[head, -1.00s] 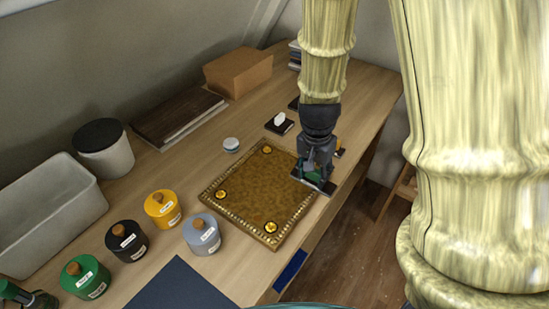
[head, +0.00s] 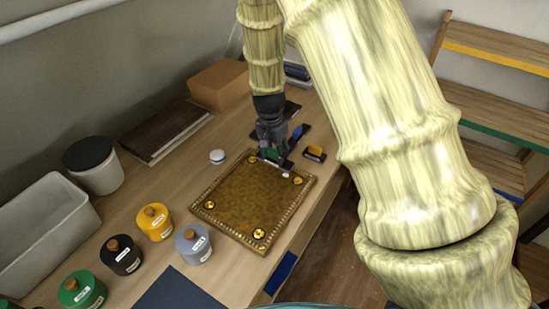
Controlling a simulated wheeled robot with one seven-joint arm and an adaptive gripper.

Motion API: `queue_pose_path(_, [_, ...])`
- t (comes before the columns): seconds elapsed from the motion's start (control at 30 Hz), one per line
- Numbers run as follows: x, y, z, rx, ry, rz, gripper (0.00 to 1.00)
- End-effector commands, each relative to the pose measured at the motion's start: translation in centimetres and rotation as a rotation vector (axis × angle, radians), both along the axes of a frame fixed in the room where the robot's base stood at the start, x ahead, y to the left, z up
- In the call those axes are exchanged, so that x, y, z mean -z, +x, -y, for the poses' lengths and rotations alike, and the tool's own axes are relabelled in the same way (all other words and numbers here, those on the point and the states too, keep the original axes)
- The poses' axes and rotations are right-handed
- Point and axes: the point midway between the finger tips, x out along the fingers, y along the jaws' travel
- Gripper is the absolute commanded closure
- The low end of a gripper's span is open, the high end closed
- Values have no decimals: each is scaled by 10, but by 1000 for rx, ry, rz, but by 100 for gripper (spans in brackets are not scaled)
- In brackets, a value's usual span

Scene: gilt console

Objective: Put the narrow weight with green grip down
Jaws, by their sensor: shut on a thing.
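The narrow weight with green grip (head: 269,154) is between the fingers of my gripper (head: 274,150), in the head view. My gripper is shut on it, and the fingers and wrist hide much of it. Its dark, flat base shows under the fingers, at the back edge of the gilt panel (head: 247,196). I cannot tell whether the base touches the panel or hangs just above it.
A weight with yellow grip (head: 315,151) and one with blue grip (head: 297,132) stand right of my gripper. A small white-lidded tin (head: 217,156) is left of the panel. Labelled canisters, yellow (head: 154,222) and grey (head: 194,244), stand nearer left.

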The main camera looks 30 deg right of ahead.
Motion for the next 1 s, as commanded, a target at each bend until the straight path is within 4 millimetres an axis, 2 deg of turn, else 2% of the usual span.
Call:
queue_pose_path(0.33, [29,-1,0,-1,0,-1,89])
queue_pose_path(0.73, [33,-1,0,0,0,0,89])
queue_pose_path(0.77, [33,-1,0,0,0,0,54])
queue_pose_path(0.8, [33,-1,0,0,0,0,47])
queue_pose_path(0.87, [33,-1,0,0,0,0,36])
queue_pose_path(1.0, [33,-1,0,0,0,0,36])
